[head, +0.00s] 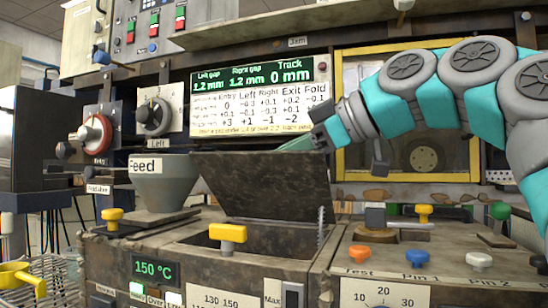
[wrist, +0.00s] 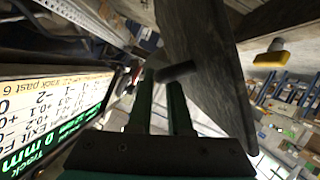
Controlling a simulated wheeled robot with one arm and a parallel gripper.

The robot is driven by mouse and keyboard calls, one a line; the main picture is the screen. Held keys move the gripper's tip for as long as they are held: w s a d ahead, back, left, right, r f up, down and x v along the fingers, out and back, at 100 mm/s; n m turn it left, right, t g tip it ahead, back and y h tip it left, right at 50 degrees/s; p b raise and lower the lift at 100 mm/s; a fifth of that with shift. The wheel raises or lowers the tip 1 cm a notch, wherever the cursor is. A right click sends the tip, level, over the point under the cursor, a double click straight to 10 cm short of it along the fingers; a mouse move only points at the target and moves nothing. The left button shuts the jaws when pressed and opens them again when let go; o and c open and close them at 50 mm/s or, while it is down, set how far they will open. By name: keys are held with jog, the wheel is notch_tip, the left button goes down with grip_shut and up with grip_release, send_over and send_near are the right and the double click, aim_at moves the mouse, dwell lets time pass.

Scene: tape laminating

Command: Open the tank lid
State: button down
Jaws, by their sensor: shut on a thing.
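The tank lid (head: 268,185) is a dark, worn metal plate. In the head view it stands raised and tilted over the tank (head: 190,246), whose dark opening shows below it. My gripper (head: 298,144) is at the lid's upper edge, partly hidden behind it. In the wrist view the lid (wrist: 205,60) fills the upper middle, and a short dark peg handle (wrist: 178,72) sticks out from it. The two green fingers of my gripper (wrist: 160,80) are shut on this handle near their tips.
A yellow T-handle (head: 228,234) stands at the tank's front edge. A grey feed funnel (head: 163,182) is left of the lid. The display panel (head: 255,98) is close behind the lid and gripper. Several coloured knobs, including an orange one (head: 360,252), are on the right bench.

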jog(key=shift+w+d+r+m, duration=0.2)
jog(key=shift+w+m, duration=0.1)
jog(key=shift+w, duration=0.15)
jog(key=c, duration=1.1)
grip_release()
jog(key=shift+c, duration=0.2)
jog(key=shift+f, duration=0.1)
